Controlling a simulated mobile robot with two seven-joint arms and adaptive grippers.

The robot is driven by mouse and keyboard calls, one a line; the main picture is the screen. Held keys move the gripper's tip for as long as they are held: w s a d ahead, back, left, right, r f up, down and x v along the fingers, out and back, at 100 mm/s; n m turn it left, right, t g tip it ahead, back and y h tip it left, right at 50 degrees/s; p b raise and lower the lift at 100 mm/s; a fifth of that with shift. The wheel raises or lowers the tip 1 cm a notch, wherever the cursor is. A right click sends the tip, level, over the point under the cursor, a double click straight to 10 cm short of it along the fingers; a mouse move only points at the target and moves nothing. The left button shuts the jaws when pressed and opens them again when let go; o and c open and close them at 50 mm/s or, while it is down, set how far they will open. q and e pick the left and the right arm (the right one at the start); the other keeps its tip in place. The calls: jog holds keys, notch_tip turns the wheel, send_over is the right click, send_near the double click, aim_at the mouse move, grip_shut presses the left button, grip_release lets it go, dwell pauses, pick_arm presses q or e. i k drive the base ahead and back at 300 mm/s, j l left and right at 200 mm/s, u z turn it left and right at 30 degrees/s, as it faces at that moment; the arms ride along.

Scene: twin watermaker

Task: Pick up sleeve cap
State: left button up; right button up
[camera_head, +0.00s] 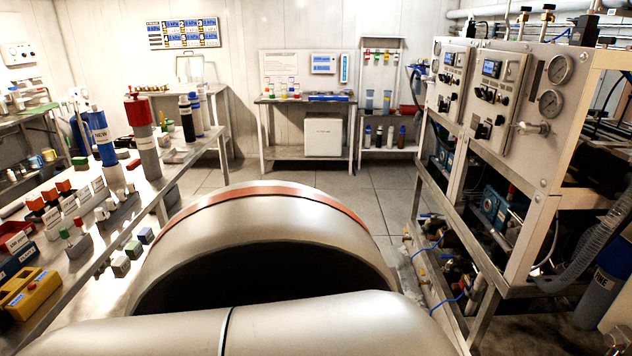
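No part is clearly marked as the sleeve cap, so I cannot tell which one it is. On the left bench a grey upright cylinder (149,156) carries a red top (138,111). Left of it stands a blue cylinder (101,139) with a pale label band, on a grey base. Small grey blocks and red-topped parts (64,187) lie nearer along the bench. Neither of my grippers is in view. Large pale metal arm links of mine, one with an orange ring, fill the lower middle and hide part of the floor.
The left bench (115,219) runs away from me, with a yellow box (30,294) at its near end. A metal rack (530,205) with gauges and panels stands on the right. A back table (285,101) holds coloured bottles. Tiled floor (385,205) lies open between them.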

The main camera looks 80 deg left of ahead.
aim_at(137, 111)
jog(key=u, duration=3.75)
